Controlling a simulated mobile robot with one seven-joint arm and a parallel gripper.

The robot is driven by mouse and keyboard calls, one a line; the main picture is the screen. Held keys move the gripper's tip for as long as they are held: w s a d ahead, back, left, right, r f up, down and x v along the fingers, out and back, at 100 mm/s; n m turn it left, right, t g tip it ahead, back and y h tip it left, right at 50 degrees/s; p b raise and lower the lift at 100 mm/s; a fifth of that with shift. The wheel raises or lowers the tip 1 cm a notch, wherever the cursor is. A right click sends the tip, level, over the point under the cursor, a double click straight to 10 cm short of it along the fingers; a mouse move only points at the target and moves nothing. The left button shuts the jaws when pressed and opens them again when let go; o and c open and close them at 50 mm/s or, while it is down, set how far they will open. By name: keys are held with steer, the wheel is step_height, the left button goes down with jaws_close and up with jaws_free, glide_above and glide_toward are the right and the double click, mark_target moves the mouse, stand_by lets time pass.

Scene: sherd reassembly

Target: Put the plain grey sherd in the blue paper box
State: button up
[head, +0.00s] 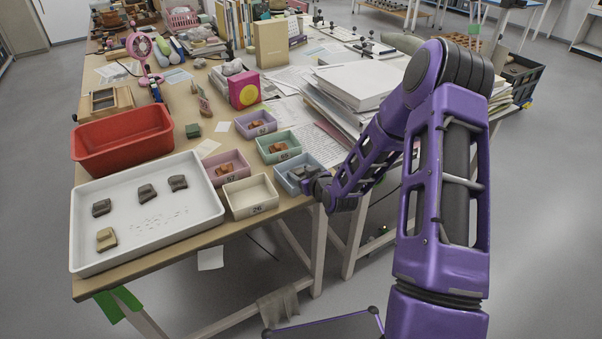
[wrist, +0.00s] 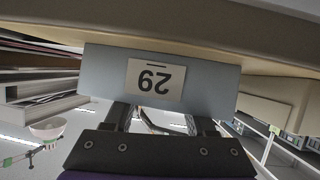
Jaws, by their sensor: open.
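The blue paper box (head: 287,182) stands at the table's front right edge. Its labelled wall (wrist: 105,75) fills the middle of the wrist view, upside down. My gripper (head: 306,174) is at this box, its fingers reaching over the rim. In the wrist view my gripper (wrist: 162,112) has its fingers apart, with the tips hidden behind the wall. Something dark grey shows in the box, but I cannot tell sherd from fingers. Grey sherds (head: 102,208), (head: 147,193) and (head: 178,183) lie on the white tray (head: 165,250); which is plain is unclear.
A tan sherd (head: 107,239) is also on the tray. The cream box (head: 250,197) is left of the blue one and empty. The pink (head: 227,170), green (head: 278,148) and lilac (head: 256,124) boxes hold orange-brown sherds. Paper stacks (head: 350,85) stand behind my arm.

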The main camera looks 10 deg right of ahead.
steer(key=shift+s+d+f+g+p, duration=0.1)
steer(key=shift+s+f+g+p, duration=0.25)
steer(key=shift+p, duration=0.25)
steer(key=shift+s+r+p, duration=0.25)
steer(key=shift+r+p, duration=0.05)
steer(key=shift+r, duration=0.05)
steer(key=v, duration=1.1)
steer(key=shift+p, duration=0.4)
steer(key=shift+r, duration=0.15)
